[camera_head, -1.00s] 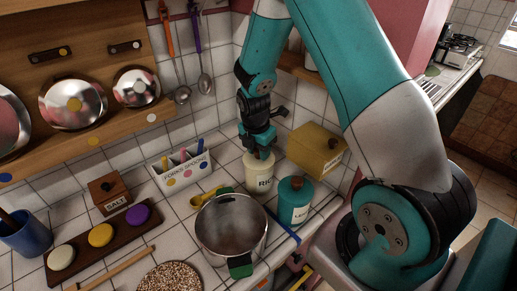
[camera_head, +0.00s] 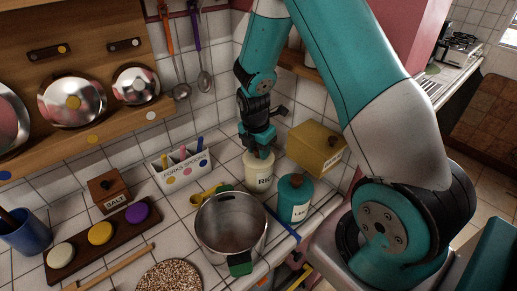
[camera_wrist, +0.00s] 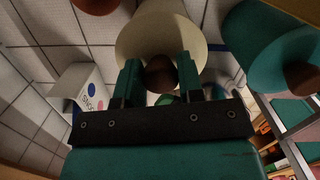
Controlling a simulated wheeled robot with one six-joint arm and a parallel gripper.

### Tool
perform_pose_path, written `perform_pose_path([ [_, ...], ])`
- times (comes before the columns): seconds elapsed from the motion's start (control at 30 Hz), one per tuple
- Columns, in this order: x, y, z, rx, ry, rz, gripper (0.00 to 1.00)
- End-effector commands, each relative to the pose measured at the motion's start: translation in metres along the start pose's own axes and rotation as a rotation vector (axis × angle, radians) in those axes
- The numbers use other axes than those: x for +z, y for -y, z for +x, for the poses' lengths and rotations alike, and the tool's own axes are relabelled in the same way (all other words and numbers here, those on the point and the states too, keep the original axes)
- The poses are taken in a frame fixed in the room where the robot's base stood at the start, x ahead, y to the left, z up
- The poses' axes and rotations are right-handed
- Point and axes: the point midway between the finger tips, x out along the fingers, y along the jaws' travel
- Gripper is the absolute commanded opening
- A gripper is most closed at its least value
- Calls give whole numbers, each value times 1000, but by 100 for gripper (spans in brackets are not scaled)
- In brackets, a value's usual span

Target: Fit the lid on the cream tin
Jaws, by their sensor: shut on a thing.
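The cream tin (camera_head: 259,178), labelled RICE in part, stands upright on the tiled counter between the pot and the yellow box. My gripper (camera_head: 258,153) points down at the top of the tin. In the wrist view my gripper (camera_wrist: 160,75) is shut on the brown knob (camera_wrist: 160,73) of the cream lid (camera_wrist: 150,38), with one finger on each side. The lid is at the tin's mouth. The fingers hide much of the rim, so I cannot tell whether it sits flush.
A teal tin (camera_head: 295,202) with a brown knob stands close at the right. A steel pot (camera_head: 231,232) is in front. A yellow box (camera_head: 317,149) stands behind to the right, and a white cutlery holder (camera_head: 182,174) to the left.

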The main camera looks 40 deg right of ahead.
Motion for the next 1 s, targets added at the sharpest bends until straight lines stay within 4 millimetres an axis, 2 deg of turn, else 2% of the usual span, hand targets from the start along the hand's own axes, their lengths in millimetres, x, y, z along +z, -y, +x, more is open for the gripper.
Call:
perform_pose_path([
  [0.27, -1, 1, 2, -2, -1, 0, 12],
  [0.3, -1, 1, 2, -2, -1, 0, 44],
  [0.4, 0, 1, 2, -2, -1, 0, 65],
  [0.77, 0, 0, -4, 2, 1, 0, 65],
  [1.0, 0, -1, -41, 5, 1, -1, 65],
])
